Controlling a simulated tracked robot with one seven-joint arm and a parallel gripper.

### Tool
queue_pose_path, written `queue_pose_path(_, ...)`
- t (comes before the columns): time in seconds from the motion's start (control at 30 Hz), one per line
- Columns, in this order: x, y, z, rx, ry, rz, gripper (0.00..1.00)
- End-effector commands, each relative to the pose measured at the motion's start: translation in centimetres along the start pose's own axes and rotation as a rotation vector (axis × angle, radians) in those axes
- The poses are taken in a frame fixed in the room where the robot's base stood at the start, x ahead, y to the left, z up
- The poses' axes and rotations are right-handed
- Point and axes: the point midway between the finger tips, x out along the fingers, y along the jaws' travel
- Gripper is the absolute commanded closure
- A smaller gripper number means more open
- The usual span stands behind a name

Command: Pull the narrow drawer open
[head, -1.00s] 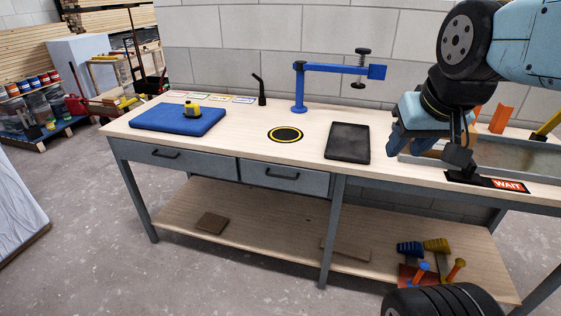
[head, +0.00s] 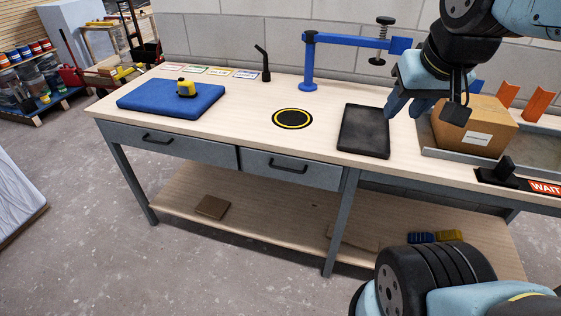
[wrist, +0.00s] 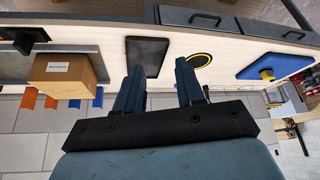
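The narrow drawer (head: 272,173) is the right one of two grey drawers under the workbench top. It looks shut, and its dark bar handle (head: 288,165) is clear of anything. Its handle also shows at the top of the wrist view (wrist: 190,18). The wider drawer (head: 190,150) to its left looks shut too. My gripper (wrist: 159,72) is open and empty, its two blue fingers apart. In the head view my gripper (head: 405,100) is above the bench, right of the narrow drawer and by the black tray, away from the handle.
On the bench top (head: 240,115) are a blue mat (head: 150,98) with a yellow object, a black-and-yellow disc (head: 292,118), a black tray (head: 364,132), a blue clamp stand (head: 309,65) and a cardboard box (head: 475,126). Floor before the drawers is clear.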

Motion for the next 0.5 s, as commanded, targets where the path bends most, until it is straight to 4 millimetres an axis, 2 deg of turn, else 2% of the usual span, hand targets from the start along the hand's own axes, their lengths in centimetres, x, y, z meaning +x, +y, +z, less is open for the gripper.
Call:
queue_pose_path(0.17,1.0,-0.2,-0.3,-0.014,-0.051,0.015,0.62)
queue_pose_path(0.5,6.4,-1.0,-1.7,-0.105,-0.3,0.162,0.62)
